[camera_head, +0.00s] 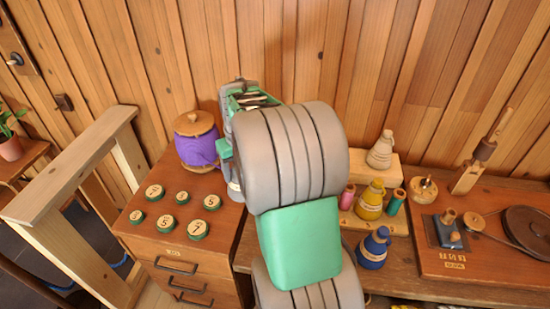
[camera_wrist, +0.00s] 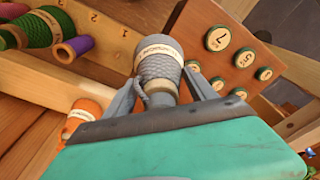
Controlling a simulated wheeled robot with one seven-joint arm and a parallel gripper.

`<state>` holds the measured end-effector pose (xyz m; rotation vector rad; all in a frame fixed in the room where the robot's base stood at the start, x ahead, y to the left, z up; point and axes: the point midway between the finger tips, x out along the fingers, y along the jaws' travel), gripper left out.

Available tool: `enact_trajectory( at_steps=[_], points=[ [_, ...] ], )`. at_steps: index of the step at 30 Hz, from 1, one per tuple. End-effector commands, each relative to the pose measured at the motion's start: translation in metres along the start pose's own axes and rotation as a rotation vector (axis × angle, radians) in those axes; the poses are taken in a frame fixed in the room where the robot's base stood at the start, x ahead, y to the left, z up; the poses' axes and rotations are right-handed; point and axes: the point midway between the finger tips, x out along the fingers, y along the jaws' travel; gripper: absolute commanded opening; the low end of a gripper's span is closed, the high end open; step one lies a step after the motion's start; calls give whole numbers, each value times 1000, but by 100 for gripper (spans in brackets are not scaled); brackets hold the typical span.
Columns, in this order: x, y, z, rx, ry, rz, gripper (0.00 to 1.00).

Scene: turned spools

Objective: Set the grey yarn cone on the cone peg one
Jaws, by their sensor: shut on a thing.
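The grey yarn cone (camera_wrist: 158,68) with a cream paper band is between the fingers of my gripper (camera_wrist: 160,95) in the wrist view. The gripper is shut on it near its narrow end; its wide end points away from the palm. A wooden rail marked 1 and 2 (camera_wrist: 108,32) lies to the left of the cone in the wrist view. I cannot make out cone peg one itself.
A wooden cabinet (camera_head: 165,248) carries numbered green discs (camera_head: 154,192) and a purple lidded pot (camera_head: 198,150). A stepped rack at right holds a cream cone (camera_head: 380,152), a yellow cone (camera_head: 371,203) and spools. A blue cone (camera_head: 373,249) stands in front. A winder (camera_head: 525,230) is farther right.

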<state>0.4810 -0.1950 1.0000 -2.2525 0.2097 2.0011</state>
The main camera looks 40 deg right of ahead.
Motion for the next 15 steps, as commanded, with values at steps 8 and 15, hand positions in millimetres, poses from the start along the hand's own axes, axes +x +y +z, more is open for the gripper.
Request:
enact_trajectory(
  at_steps=[8, 15],
  points=[
    [13, 94, 1, 79, 1, 9, 2],
    [20, 119, 5, 97, 3, 11, 2]
  ],
)
